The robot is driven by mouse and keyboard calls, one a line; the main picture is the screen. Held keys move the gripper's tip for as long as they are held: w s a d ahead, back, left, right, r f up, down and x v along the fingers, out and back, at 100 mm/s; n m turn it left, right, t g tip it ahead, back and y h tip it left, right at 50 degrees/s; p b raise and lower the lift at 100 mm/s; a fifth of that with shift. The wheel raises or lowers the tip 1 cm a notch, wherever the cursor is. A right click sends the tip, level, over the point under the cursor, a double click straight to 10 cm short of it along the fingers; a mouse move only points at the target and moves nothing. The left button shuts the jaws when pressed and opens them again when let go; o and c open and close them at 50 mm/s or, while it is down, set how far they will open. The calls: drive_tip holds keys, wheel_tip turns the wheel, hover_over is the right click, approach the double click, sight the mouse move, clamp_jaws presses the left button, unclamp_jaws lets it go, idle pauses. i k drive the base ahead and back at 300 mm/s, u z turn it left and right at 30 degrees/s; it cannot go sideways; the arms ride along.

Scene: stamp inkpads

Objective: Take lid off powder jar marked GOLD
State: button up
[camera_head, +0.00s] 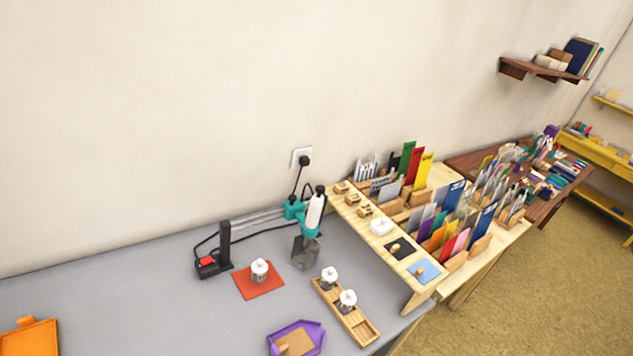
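Three small jars with white lids stand on the grey table. One jar (260,271) is on a red-orange mat (272,287). Two more, a rear jar (329,278) and a front jar (347,301), stand in a wooden tray (366,332). All three look upright and lidded. Their labels are too small to read, so I cannot tell which is marked GOLD. My gripper is not in view.
Behind the jars are a teal and white tool (313,213) with a cord and a black stand (224,246) with a red switch. A purple tray (284,335) lies in front. A wooden rack (418,299) of cards stands right. The left grey tabletop (120,290) is mostly clear.

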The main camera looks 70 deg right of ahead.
sight(260, 266)
drive_tip(key=z, duration=1.3)
drive_tip(key=i, duration=1)
